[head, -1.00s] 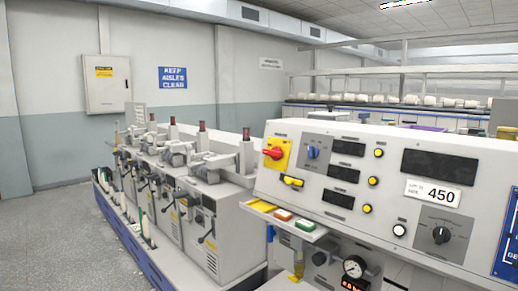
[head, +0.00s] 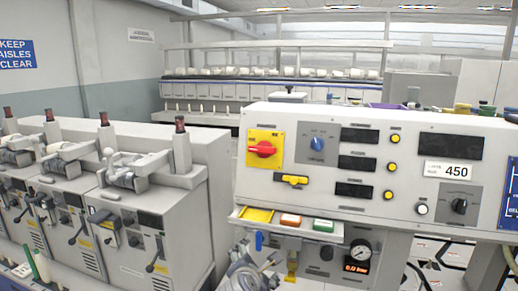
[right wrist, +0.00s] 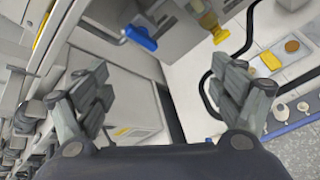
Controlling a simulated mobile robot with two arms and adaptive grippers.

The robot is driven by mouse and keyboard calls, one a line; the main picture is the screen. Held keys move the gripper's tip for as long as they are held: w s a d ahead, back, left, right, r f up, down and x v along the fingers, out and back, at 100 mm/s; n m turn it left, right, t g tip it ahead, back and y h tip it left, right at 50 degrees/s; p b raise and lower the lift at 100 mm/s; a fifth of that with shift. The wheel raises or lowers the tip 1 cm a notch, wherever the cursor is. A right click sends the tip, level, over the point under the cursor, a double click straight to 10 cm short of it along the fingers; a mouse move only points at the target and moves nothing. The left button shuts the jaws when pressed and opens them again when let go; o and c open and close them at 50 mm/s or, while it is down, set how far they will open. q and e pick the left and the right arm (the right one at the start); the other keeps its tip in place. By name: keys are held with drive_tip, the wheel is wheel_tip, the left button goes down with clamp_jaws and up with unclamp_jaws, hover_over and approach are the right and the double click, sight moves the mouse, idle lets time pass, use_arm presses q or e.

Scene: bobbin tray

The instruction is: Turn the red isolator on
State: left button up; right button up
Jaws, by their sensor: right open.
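The red isolator (head: 263,149) is a red rotary handle on a yellow plate at the left end of the sloping control panel (head: 300,122). Its handle lies about level in the head view. My right gripper (head: 253,260) is at the bottom of the head view, below the panel and its button shelf, well below the isolator. In the right wrist view my right gripper (right wrist: 165,88) has its fingers wide apart with nothing between them. The isolator is not seen in the right wrist view. My left gripper is not in view.
A blue lever (head: 259,240) and a yellow fitting (head: 292,268) hang under the shelf near my right gripper. A pressure gauge (head: 361,250) is farther right. A yellow switch (head: 292,180) sits below the isolator. Winding machines (head: 120,215) stand left. The space before the isolator looks clear.

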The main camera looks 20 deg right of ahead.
drive_tip(key=w+r+n+t+h, duration=0.2)
drive_tip(key=w+r+n, duration=0.1)
drive_tip(key=r, duration=1)
drive_tip(key=n+t+h, duration=0.2)
drive_tip(key=n+h, duration=0.1)
drive_tip(key=n, duration=0.1)
approach(261, 151)
drive_tip(key=p+x, duration=0.2)
drive_tip(key=x, duration=0.6)
drive_tip(key=shift+w+d+r+p, duration=0.15)
drive_tip(key=shift+w+p, duration=0.05)
drive_tip(key=shift+p, duration=0.1)
drive_tip(key=shift+w+d, duration=0.3)
drive_tip(key=shift+w, duration=0.1)
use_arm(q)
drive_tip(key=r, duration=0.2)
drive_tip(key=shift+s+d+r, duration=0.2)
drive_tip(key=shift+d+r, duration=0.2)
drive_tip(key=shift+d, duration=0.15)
use_arm(e)
drive_tip(key=c, duration=1)
